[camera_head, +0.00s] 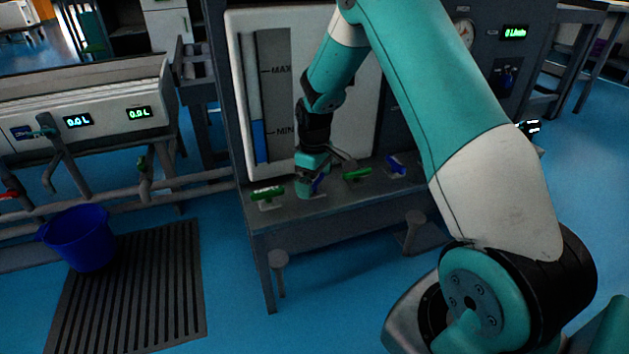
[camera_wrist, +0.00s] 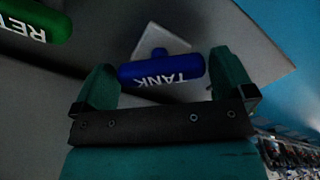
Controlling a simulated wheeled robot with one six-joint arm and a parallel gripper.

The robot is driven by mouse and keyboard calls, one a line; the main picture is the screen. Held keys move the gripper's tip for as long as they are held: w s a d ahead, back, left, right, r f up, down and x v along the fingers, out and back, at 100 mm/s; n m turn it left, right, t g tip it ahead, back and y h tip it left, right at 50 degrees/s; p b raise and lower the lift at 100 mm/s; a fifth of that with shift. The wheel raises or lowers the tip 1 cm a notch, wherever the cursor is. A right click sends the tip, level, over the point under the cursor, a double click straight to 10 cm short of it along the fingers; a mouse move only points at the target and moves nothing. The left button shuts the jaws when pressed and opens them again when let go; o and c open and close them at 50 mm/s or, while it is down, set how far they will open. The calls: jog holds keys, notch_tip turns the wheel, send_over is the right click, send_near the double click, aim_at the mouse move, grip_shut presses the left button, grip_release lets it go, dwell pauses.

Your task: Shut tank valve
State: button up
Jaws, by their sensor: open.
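The tank valve handle (camera_wrist: 161,69) is a blue bar with "TANK" printed in white, seen upside down in the wrist view. It lies crosswise between the two fingertips of my gripper (camera_wrist: 170,78), which stand apart on either side of it. In the head view my gripper (camera_head: 311,187) is down at the grey bench, and a bit of the blue handle (camera_head: 319,183) shows beside it. The rest of the handle is hidden there by my gripper. I cannot tell whether a finger touches the handle.
Green handles (camera_head: 267,193) and (camera_head: 357,174) flank my gripper on the bench (camera_head: 300,215), and another blue handle (camera_head: 396,164) stands further right. A level gauge panel (camera_head: 228,60) rises behind. A blue bucket (camera_head: 78,240) stands on a floor grate (camera_head: 130,300) at left.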

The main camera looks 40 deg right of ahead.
jog(key=c, duration=0.6)
jog(key=shift+r, duration=0.1)
jog(key=shift+c, duration=0.2)
jog(key=shift+r+m+p, duration=0.1)
jog(key=shift+m+p, duration=0.2)
jog(key=shift+p, duration=0.35)
jog(key=shift+m+p, duration=0.3)
jog(key=shift+p, duration=0.15)
jog(key=m+p, duration=0.2)
jog(key=p, duration=0.1)
jog(key=shift+r, duration=0.15)
jog(key=m+p, duration=0.3)
jog(key=shift+f+m+p, duration=0.2)
jog(key=shift+m+p, duration=0.55)
jog(key=shift+m, duration=0.15)
jog(key=shift+f, duration=0.1)
